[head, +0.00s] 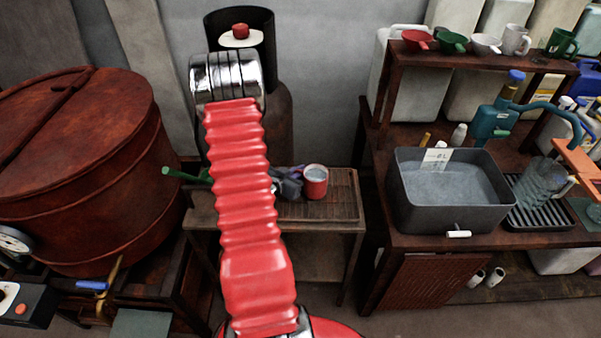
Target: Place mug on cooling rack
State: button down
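A red mug (315,186) with a pale grey inside stands upright, or is held upright, at a small wooden table in the head view. A brown slatted rack (345,200) lies on that table, around and under the mug in the picture. I cannot tell whether the mug touches it. My gripper (291,183) is grey and dark, right beside the mug on its left. My red arm hides part of it, and its fingers are too small to read. The mug's handle is not visible.
A large rust-red vat (80,165) stands at the left. At the right, a bench holds a grey basin (450,190) and a black drainer (540,218) with a clear jug. A shelf above carries a white mug (515,40), a green mug (561,42) and several scoops.

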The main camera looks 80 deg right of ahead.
jog(key=c, duration=1.9)
grip_release()
jog(key=shift+o, duration=0.2)
jog(key=v, duration=1.2)
jog(key=shift+w, duration=0.1)
